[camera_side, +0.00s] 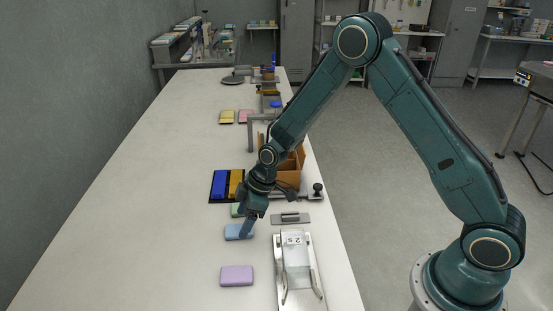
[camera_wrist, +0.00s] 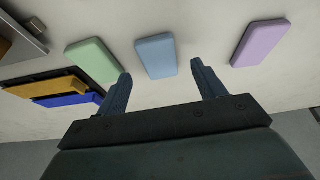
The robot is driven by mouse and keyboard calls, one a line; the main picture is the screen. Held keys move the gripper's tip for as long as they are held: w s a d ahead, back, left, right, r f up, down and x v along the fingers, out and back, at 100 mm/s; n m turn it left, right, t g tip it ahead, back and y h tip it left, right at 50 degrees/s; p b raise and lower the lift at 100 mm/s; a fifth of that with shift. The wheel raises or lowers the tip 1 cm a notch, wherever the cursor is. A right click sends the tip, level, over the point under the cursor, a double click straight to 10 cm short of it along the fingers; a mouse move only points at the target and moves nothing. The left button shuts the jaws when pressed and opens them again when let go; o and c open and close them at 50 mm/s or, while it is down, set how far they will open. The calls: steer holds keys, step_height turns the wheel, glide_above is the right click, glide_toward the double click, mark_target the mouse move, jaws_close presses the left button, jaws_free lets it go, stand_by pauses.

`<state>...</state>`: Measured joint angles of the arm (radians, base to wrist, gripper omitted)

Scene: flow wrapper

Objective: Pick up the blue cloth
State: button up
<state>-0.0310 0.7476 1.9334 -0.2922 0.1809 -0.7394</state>
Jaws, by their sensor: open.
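The blue cloth (camera_side: 233,232) is a light blue, flat rounded block lying on the white table. In the wrist view the blue cloth (camera_wrist: 157,56) lies ahead of and between my two fingers. My gripper (camera_side: 247,230) is open and empty, pointing down close by the cloth; in the side view a finger overlaps its right end. In the wrist view my gripper (camera_wrist: 160,82) shows its fingers spread on both sides, with the cloth beyond the tips. I cannot tell the exact height of the fingertips above the table.
A green cloth (camera_wrist: 93,59) lies on one side and a purple cloth (camera_side: 237,275) on the other. A dark tray with blue and yellow blocks (camera_side: 220,184) stands behind. A metal fixture (camera_side: 295,262) is to the right. The table's left side is clear.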

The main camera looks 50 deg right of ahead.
mark_target(232, 232)
steer(key=shift+x, duration=1.35)
steer(key=c, duration=1.1)
